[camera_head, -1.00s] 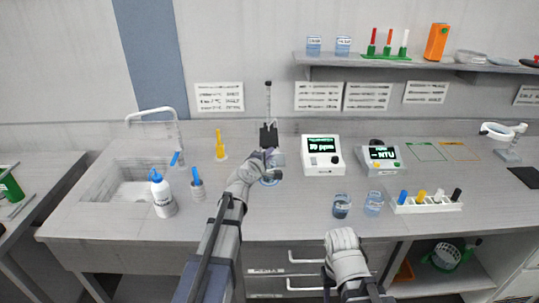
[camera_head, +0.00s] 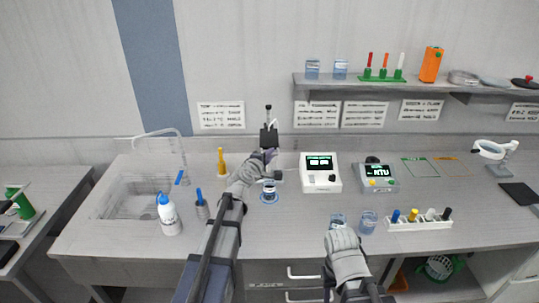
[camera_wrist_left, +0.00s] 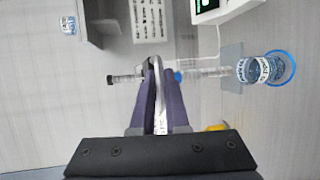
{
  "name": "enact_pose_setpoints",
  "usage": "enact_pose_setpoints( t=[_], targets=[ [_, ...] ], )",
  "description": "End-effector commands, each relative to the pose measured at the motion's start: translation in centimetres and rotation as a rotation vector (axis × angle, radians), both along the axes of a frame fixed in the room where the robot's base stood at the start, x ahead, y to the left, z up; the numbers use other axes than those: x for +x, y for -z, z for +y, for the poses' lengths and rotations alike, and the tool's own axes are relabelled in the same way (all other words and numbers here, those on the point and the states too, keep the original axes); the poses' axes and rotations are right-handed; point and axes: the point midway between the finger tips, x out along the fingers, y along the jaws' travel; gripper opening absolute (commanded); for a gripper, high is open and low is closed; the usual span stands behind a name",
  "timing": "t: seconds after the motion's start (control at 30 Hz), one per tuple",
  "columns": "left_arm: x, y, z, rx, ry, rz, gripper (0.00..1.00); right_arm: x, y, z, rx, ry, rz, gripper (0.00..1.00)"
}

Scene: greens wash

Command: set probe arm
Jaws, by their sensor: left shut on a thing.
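The probe arm (camera_head: 269,113) is a thin upright rod with a dark top, at the back middle of the bench. A labelled beaker (camera_head: 269,188) stands on a blue ring (camera_head: 269,199) below the gripper; the beaker also shows in the left wrist view (camera_wrist_left: 254,70). The probe's lower end is hard to make out. Only my right arm shows at the front; its gripper is not visible.
Two meters (camera_head: 320,173) (camera_head: 375,177) stand just right of the probe. Further right are a glass beaker (camera_head: 368,223) and a white rack (camera_head: 420,224).

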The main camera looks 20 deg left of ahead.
Motion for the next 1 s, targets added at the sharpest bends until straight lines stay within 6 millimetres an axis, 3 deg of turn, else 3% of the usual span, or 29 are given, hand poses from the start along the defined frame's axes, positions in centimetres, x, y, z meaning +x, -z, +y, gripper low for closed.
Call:
enact_pose_setpoints(
  t=[0.23,0.27,0.5,0.83,1.0],
  targets=[
    [0.4,-0.3,0.3,-0.003,-0.012,-0.012,0.00,0.0,-0.1,0.0,0.000,0.000,0.000,0.50],
    [0.4,-0.3,0.3,-0.003,-0.012,-0.012,0.15,0.0,-0.1,0.0,0.000,0.000,0.000,0.50],
    [0.3,-0.2,0.2,-0.002,-0.010,-0.010,0.42,0.0,0.0,0.0,0.000,0.000,0.000,0.50],
    [0.0,-0.2,0.2,-0.001,-0.009,-0.008,0.42,0.0,0.0,0.0,0.000,0.000,0.000,0.50],
    [-1.5,-0.6,0.4,-0.002,-0.009,-0.007,0.42,0.0,-0.4,0.0,0.000,0.000,0.000,0.50]
  ],
)
